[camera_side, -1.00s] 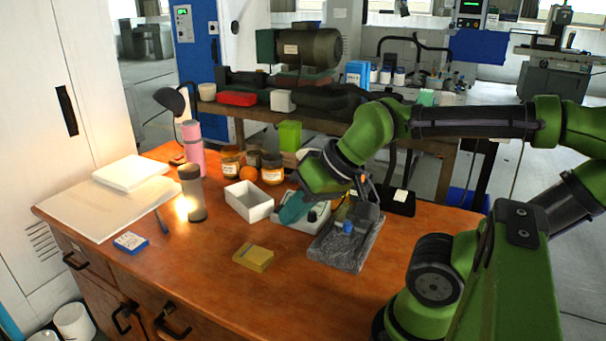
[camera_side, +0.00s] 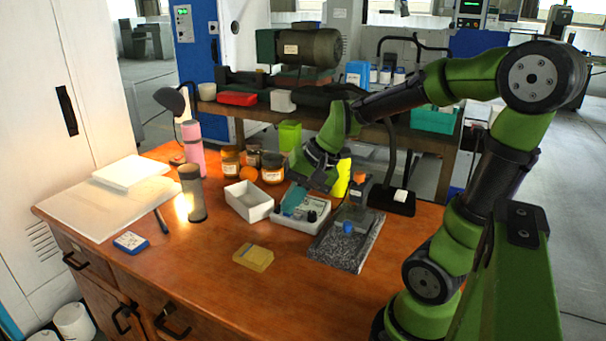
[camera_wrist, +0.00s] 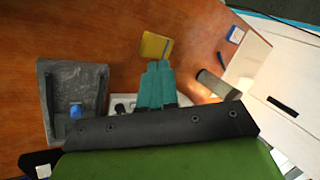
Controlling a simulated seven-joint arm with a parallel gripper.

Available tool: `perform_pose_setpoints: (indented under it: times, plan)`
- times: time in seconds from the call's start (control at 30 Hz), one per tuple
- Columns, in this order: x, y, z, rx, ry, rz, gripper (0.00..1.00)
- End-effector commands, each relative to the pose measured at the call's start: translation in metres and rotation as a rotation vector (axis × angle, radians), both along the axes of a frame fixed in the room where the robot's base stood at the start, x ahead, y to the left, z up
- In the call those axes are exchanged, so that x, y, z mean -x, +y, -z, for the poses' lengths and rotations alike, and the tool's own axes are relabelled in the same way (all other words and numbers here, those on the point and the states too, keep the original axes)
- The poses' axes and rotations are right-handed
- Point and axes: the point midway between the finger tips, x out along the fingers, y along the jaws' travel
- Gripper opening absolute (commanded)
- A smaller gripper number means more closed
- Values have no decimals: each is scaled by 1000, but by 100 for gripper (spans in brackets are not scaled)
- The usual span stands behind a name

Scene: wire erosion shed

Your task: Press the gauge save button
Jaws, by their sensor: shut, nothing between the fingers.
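My gripper (camera_side: 288,211) shows teal fingers, shut and empty, pointing down over a pale box with dark knobs (camera_side: 311,218). This box looks like the gauge unit. In the wrist view my gripper's fingers (camera_wrist: 157,66) lie together, and only slivers of the pale box (camera_wrist: 122,103) show beside them. A grey granite plate (camera_side: 340,250) with a stand and a small blue part (camera_side: 348,227) is just right of the box. I cannot tell which control is the save button, nor whether the fingertips touch the box.
An open white tray (camera_side: 248,206) stands left of the pale box. Jars (camera_side: 272,170), a dark cylinder (camera_side: 193,195) and a pink bottle (camera_side: 193,148) stand farther back or left. The front of the wooden desk (camera_side: 190,275) is clear.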

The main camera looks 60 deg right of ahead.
Motion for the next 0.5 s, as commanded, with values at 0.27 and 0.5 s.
perform_pose_setpoints:
  times: [0.27, 0.5]
  plan:
    - [-39, -98, 41, -336, 46, 512, 0]
    - [-60, -174, 64, -559, -16, 864, 0]
